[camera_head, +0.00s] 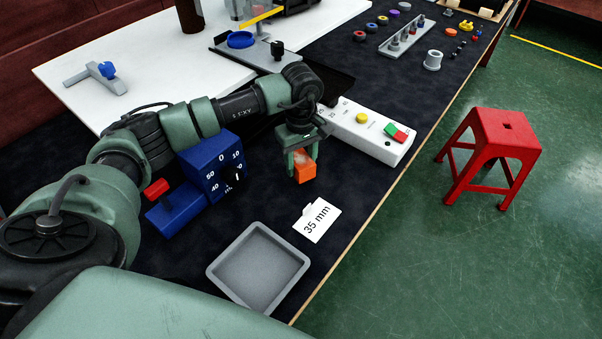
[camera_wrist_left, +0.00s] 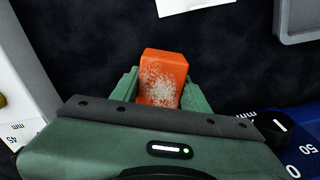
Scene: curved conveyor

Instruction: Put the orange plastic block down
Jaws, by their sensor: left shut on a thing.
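The orange plastic block (camera_head: 304,167) is between the fingers of my left gripper (camera_head: 301,158), which is shut on it. In the left wrist view the orange block (camera_wrist_left: 163,75) sticks out past the green fingertips, with pale speckles on its face. The gripper (camera_wrist_left: 163,92) points down over the dark table surface. I cannot tell how far the block is above the table. My right gripper is not in view.
A grey tray (camera_head: 221,270) and a white "35 mm" card (camera_head: 315,220) lie nearer me. A blue device with a dial (camera_head: 212,166) stands left of the gripper. A white control box (camera_head: 372,133) is to the right. Dark table around the block is clear.

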